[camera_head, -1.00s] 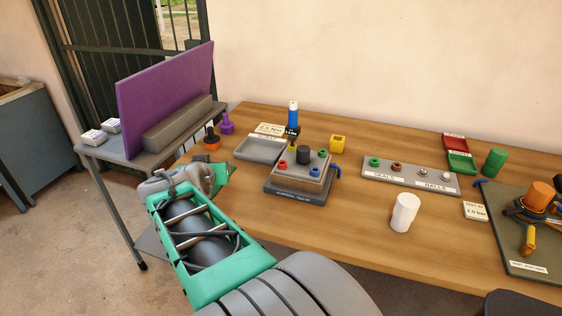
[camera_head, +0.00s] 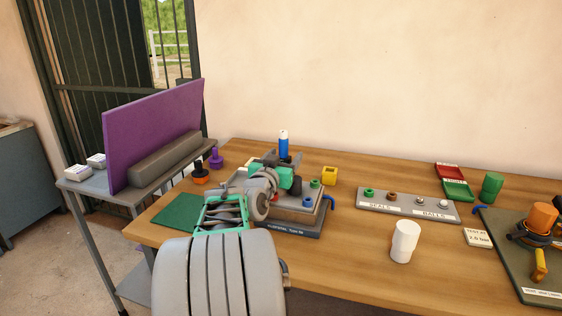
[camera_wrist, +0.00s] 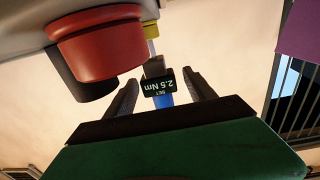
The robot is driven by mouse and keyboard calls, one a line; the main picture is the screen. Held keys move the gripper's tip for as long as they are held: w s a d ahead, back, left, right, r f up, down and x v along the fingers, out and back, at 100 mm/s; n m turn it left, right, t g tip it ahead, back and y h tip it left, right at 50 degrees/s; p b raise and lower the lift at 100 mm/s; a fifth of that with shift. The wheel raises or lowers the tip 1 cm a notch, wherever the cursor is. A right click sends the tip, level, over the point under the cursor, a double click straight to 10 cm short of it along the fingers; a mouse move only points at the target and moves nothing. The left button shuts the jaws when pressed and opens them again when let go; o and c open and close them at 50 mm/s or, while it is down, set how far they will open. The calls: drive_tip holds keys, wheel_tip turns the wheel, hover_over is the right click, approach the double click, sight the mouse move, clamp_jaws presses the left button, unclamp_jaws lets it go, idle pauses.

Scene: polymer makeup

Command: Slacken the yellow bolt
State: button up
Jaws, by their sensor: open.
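The fixture block (camera_head: 318,219) stands on the table with coloured bolts on top. The yellow bolt (camera_wrist: 151,29) shows small at the top of the wrist view; my arm hides it in the head view. A red bolt (camera_wrist: 100,45) looms large and close in the wrist view. A blue torque driver (camera_head: 283,146) stands upright behind the fixture. My gripper (camera_head: 284,159) is open above the fixture, facing the driver. It holds nothing; the driver looks beyond the fingertips.
A blue bolt (camera_head: 307,202) and a green bolt (camera_head: 315,183) are on the fixture's right side. A seals and balls tray (camera_head: 408,206) and a white cylinder (camera_head: 404,242) are to the right. A purple panel (camera_head: 150,135) stands left.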

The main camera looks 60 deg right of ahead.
clamp_jaws()
idle(0.7)
